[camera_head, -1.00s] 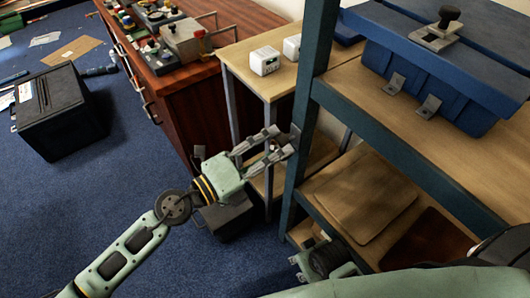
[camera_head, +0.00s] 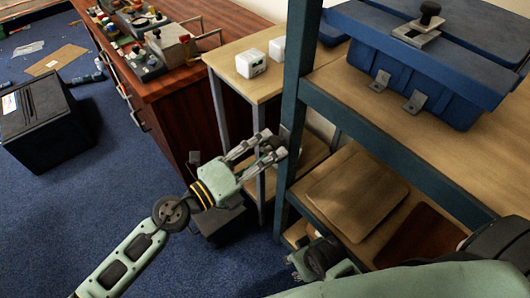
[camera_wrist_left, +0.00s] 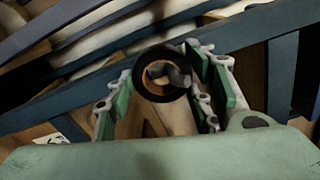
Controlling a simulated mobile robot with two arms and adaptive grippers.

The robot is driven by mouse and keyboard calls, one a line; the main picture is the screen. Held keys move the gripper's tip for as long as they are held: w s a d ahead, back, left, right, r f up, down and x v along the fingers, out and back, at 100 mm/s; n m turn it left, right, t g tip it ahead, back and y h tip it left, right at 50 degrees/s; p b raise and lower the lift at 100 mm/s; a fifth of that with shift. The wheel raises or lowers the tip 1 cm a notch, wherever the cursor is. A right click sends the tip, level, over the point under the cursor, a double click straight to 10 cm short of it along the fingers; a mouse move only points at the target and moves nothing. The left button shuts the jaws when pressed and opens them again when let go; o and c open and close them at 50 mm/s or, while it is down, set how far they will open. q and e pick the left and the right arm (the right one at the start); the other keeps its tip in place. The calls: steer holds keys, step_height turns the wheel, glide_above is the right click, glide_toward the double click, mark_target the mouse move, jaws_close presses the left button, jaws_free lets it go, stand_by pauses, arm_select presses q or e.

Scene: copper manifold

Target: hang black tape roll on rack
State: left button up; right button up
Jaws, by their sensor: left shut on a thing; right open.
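The black tape roll (camera_wrist_left: 140,84), a dark ring with a brown inner core, is between the fingers of my left gripper in the left wrist view. A grey, peg-like part shows in its hole; I cannot tell if the roll hangs on it. My left gripper (camera_head: 275,146) is shut on the roll, beside the blue-green post of the rack (camera_head: 295,95) in the head view. The roll is hard to make out there. My right gripper (camera_head: 298,262) is open, low near the rack's lower shelf, and partly hidden by my arm.
A blue toolbox (camera_head: 430,75) sits on the rack's upper shelf, and a wooden board (camera_head: 355,190) lies lower down. A small wooden table (camera_head: 240,75) with white boxes (camera_head: 251,64) and a red-brown cabinet (camera_head: 185,85) stand left. A black bin (camera_head: 45,125) is on the blue floor.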

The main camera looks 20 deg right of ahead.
arm_select(q)
steer(key=o, duration=1.2)
steer(key=shift+c, duration=0.2)
steer(key=shift+o, duration=0.4)
